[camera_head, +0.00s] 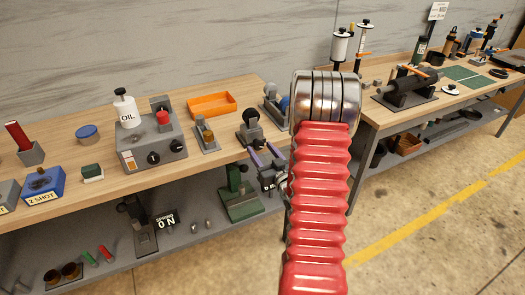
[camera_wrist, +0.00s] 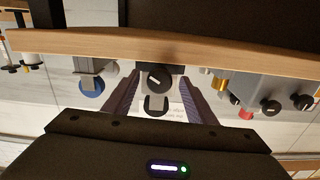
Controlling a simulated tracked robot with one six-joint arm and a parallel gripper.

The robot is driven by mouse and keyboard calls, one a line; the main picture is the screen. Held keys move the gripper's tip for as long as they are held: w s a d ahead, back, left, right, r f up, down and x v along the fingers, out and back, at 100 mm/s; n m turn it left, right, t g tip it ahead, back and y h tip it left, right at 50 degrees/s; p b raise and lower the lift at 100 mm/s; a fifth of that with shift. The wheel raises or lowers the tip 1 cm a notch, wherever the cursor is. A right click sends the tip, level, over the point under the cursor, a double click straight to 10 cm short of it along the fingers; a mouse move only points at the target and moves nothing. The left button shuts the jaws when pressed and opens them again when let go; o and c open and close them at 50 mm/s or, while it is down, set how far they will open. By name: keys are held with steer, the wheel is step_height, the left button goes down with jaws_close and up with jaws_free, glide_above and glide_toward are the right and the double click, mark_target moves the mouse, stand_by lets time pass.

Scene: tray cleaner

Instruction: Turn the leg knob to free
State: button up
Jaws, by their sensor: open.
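A round black knob with a pale pointer line (camera_wrist: 156,77) shows in the wrist view, on a dark block at the bench edge, with a second round dark part beside it. It is likely the leg knob, but no readable label confirms this. In the head view a small device with a round dark part (camera_head: 250,116) stands near the bench's front edge. My gripper (camera_head: 264,152) is just in front of it, with purple fingers. In the wrist view my gripper (camera_wrist: 157,84) is open, a finger on each side of the knob. I cannot tell whether they touch it.
A grey box with black knobs (camera_head: 152,143) and an oil bottle (camera_head: 126,110) stand to the left. An orange tray (camera_head: 212,104) lies behind. A blue round part (camera_head: 284,103) is close on the right. A green device (camera_head: 238,196) stands on the shelf below.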

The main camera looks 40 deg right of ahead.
steer(key=shift+c, duration=0.5)
steer(key=c, duration=0.9)
steer(key=shift+d, duration=0.15)
steer(key=shift+c, duration=0.2)
